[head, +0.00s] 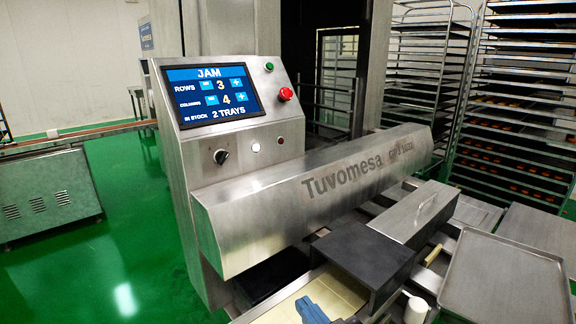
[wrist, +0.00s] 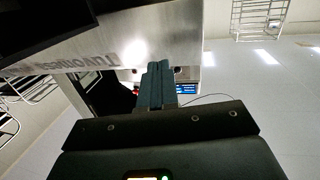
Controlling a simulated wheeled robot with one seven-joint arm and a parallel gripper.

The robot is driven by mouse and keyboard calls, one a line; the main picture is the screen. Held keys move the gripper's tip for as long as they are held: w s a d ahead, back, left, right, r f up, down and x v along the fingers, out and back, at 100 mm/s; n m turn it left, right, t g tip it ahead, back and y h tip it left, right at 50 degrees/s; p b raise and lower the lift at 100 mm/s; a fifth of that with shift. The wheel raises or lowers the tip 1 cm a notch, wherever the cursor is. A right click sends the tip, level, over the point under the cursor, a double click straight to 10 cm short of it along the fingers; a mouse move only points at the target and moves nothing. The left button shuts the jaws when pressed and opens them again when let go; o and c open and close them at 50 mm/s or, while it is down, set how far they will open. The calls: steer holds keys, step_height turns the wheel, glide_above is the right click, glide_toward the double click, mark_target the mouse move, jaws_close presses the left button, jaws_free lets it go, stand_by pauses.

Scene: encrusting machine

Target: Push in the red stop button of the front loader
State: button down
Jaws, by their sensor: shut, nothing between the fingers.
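The red stop button (head: 286,94) sticks out of the sloped metal control panel (head: 268,118), to the right of the screen (head: 212,93) that reads JAM. My gripper (head: 310,308) shows as blue fingers at the bottom edge of the head view, low in front of the machine and well apart from the button. In the wrist view the fingers (wrist: 157,68) are shut together and empty. The machine's lettered metal cover (wrist: 110,58) appears upside down behind them. I cannot make out the red button clearly in the wrist view.
The long Tuvomesa cover (head: 320,190) runs right from the panel's base. A green button (head: 269,67), a black knob (head: 221,157) and a white button (head: 255,148) share the panel. A metal tray (head: 505,278) lies at right; tray racks (head: 515,100) stand behind.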

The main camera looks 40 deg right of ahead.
steer(key=w+d+r+t, duration=0.1)
steer(key=w+d+r, duration=0.6)
steer(key=w, duration=0.4)
steer(key=n+h+p, duration=0.1)
steer(key=n+p, duration=0.1)
steer(key=n, duration=0.1)
glide_toward(287, 93)
steer(key=s+a+f, duration=0.4)
steer(key=f, duration=0.1)
steer(key=w+d+r+n, duration=0.1)
steer(key=d+r, duration=0.2)
steer(key=r, duration=0.3)
steer(key=w+d+r+n+t, duration=0.1)
steer(key=d+r, duration=0.2)
steer(key=r, duration=0.3)
steer(key=shift+w+d+r+p, duration=0.2)
steer(key=shift+w+r+p, duration=0.1)
steer(key=shift+p, duration=0.05)
steer(key=w+f+b, duration=0.3)
steer(key=w+f, duration=0.2)
steer(key=w, duration=0.2)
steer(key=shift+b, duration=0.35)
steer(key=shift+w+a+f, duration=0.1)
steer(key=shift+w+a, duration=0.05)
steer(key=shift+w+f, duration=0.2)
steer(key=shift+w, duration=0.1)
